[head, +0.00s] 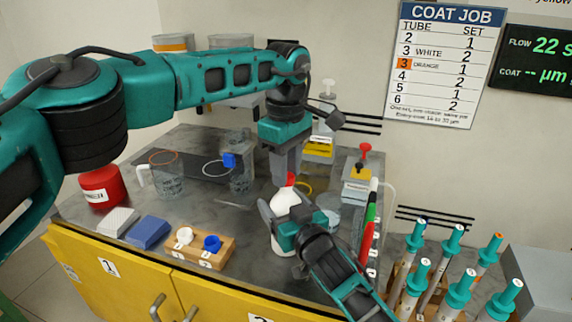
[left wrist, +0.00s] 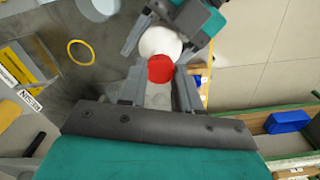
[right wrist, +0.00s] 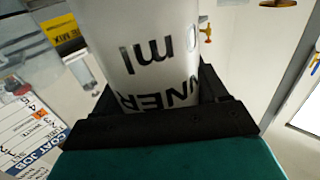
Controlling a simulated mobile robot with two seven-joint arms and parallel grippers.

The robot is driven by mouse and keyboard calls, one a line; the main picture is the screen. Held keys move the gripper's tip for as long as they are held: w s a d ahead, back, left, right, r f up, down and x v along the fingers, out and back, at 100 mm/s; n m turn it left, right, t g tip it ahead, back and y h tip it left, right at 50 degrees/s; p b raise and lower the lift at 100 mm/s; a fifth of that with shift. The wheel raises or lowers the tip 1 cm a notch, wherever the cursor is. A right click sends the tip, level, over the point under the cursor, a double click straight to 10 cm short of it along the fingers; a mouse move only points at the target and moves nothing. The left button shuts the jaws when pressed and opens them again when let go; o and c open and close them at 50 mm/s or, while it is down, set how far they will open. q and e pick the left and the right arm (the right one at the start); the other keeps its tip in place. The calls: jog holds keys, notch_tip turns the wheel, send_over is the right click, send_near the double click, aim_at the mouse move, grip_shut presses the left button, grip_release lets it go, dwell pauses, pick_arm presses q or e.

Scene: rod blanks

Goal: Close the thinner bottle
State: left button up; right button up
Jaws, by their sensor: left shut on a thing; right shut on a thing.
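The thinner bottle (head: 284,204) is white and stands upright at the front middle of the bench. Its red cap (head: 290,180) shows at its top; I cannot tell how tightly it sits. My left gripper (head: 287,167) comes down from above and is shut on the red cap, which shows between its fingers in the left wrist view (left wrist: 161,68). My right gripper (head: 284,225) is shut around the bottle's body from the front. In the right wrist view the bottle's lettered white wall (right wrist: 145,45) fills the space between the fingers, its lower part hidden.
A wooden block (head: 205,252) with a white and a blue piece stands left of the bottle. A blue sponge (head: 148,231), a beaker (head: 168,184) and a red container (head: 100,186) are farther left. A yellow ring (left wrist: 81,52) lies behind the bottle.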

pick_arm(q)
jog(key=shift+f, duration=0.1)
pick_arm(e)
grip_shut()
pick_arm(q)
jog(key=m, duration=0.3)
jog(key=shift+m, duration=0.3)
jog(key=m, duration=0.3)
jog(key=shift+m, duration=0.4)
jog(key=m, duration=0.3)
jog(key=shift+m, duration=0.4)
jog(key=m, duration=0.5)
jog(key=o, duration=1)
